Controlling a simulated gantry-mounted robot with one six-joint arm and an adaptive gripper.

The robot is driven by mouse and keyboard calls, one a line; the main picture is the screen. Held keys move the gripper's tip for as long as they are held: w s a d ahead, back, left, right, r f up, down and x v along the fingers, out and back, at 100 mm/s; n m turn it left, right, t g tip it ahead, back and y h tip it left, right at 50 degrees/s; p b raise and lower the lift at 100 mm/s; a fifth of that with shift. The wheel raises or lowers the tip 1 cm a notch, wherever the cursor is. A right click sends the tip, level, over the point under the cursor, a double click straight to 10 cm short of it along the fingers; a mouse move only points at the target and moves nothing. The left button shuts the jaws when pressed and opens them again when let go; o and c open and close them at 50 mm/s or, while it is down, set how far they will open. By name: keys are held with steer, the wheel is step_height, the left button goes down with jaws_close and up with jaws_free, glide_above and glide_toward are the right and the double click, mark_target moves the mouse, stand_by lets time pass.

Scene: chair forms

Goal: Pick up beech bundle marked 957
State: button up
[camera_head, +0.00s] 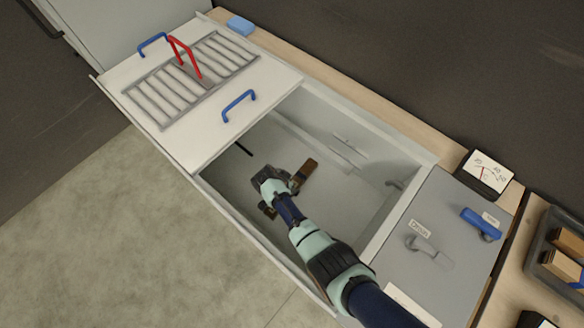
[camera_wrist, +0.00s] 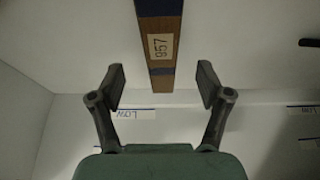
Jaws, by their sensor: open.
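The beech bundle marked 957 (camera_wrist: 158,22) is a brown wooden strip with dark blue bands and a pale label. In the wrist view it runs down from the top edge and ends between my fingertips, apart from both. My gripper (camera_wrist: 161,86) is open and empty, one finger on each side of the bundle's near end. In the head view my gripper (camera_head: 272,188) is down inside the open tank. A brown wooden piece (camera_head: 305,174) shows just right of it there, with its label not readable, and my gripper covers part of the tank floor.
A white lid (camera_head: 215,128) with a blue handle and a slatted grate covers the left part. A tray (camera_head: 541,262) holds wooden pieces.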

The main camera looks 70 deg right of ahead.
steer(key=b+x, duration=0.4)
steer(key=x, duration=0.3)
steer(key=shift+d+f+b, duration=0.25)
steer(key=shift+f+b, duration=0.05)
steer(key=shift+c, duration=0.2)
steer(key=shift+r, duration=0.1)
jaws_close()
step_height(320, 180, up, 20)
steer(key=p, duration=0.9)
steer(key=shift+p, duration=0.3)
